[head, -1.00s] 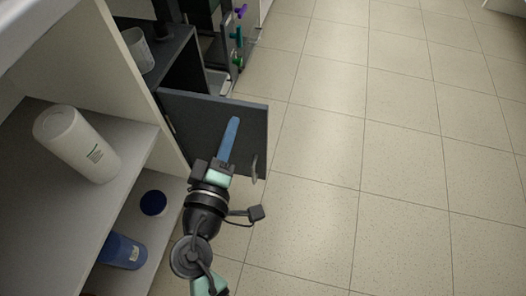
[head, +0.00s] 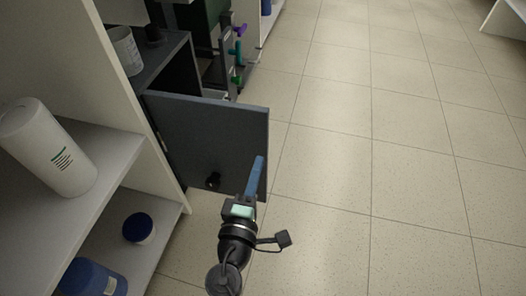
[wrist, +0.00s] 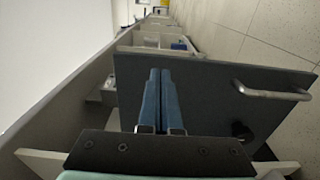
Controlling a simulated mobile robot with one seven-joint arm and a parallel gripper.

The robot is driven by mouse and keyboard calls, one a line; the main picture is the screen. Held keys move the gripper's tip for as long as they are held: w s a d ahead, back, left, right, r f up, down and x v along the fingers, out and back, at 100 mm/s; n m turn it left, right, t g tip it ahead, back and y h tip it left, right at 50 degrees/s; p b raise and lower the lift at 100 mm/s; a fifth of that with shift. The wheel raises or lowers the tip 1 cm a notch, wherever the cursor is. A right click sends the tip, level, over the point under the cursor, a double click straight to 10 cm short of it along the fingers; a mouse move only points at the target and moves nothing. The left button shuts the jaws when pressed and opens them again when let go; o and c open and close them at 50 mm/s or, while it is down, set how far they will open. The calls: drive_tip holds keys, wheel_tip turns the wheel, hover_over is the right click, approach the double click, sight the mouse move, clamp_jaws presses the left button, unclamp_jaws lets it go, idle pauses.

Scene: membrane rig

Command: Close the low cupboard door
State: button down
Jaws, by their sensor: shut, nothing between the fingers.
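The low cupboard door (head: 205,135) is a dark grey panel standing open, swung out from the dark grey cupboard (head: 178,50) behind it. In the wrist view, the door (wrist: 195,85) fills the middle, with a silver bar handle (wrist: 270,93) on its right. The handle is hidden in the head view. My gripper (head: 259,161) has blue fingers, shut and empty, in front of the door near its free right edge. In the wrist view, my fingers (wrist: 158,74) overlap the door left of the handle; I cannot tell whether they touch.
A pale shelf unit (head: 105,170) stands at the left, with a white bottle (head: 48,148) and blue-lidded containers (head: 138,228). Coloured valves (head: 238,50) are behind the door. Tiled floor (head: 350,150) is clear at the right.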

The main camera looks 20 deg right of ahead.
sight(266, 138)
drive_tip(key=b+x, duration=0.1)
drive_tip(key=x, duration=0.4)
drive_tip(key=shift+w+d, duration=0.25)
drive_tip(key=shift+w, duration=0.05)
